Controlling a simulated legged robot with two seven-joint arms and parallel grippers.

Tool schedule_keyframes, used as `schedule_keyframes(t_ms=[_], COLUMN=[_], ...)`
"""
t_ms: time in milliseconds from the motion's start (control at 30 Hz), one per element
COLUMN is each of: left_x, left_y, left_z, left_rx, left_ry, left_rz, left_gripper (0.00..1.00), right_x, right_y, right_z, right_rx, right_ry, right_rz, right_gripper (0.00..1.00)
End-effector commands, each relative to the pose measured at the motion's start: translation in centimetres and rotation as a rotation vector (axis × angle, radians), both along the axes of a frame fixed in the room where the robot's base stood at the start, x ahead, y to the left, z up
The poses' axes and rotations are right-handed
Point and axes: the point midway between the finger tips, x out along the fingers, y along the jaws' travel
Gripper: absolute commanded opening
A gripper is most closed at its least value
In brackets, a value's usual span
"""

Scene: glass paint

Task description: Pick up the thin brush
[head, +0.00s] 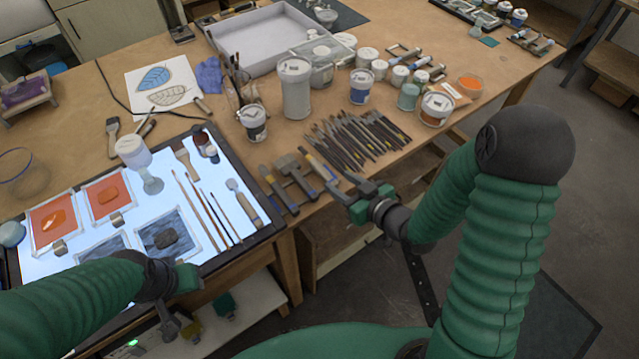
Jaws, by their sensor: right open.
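Several slim long-handled brushes lie side by side on the lit panel (50,266), among them a thin dark-handled brush (221,218) and a longer brown-handled one (200,212). I cannot tell for sure which is the thin brush. My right gripper (338,197) is open and empty, near the table's front edge, right of the panel and beside the scrapers. My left gripper (184,282) is low over the panel's front edge, in front of the brushes and apart from them; its jaws are not clear.
Wide scrapers (296,176) lie between the panel and a row of many dark tools (350,142). A flat wide brush (187,162), a spatula-like tool (243,202) and orange glass pieces (108,194) also lie on the panel. Jars (295,90) stand behind.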

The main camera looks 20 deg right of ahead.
Motion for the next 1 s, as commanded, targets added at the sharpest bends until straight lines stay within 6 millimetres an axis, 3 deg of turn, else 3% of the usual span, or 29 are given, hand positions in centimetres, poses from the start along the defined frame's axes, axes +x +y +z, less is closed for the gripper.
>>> schedule_keyframes(t_ms=[500, 733, 1000], left_x=[0.0, 0.0, 0.0], left_y=[0.0, 0.0, 0.0], left_z=[1.3, 1.2, 1.2], left_rx=[0.000, 0.000, 0.000], left_ry=[-0.001, 0.000, 0.000], left_rz=[0.000, 0.000, -0.001], left_gripper=[0.36, 0.36, 0.36], right_x=[6.9, 7.0, 7.1], right_y=[3.0, 2.7, 2.8], right_z=[-2.8, -3.0, -3.0], right_rx=[-0.005, -0.002, -0.004], right_ry=[0.001, 0.001, 0.002], right_rz=[0.002, -0.001, 0.000], right_gripper=[0.45, 0.45, 0.11])
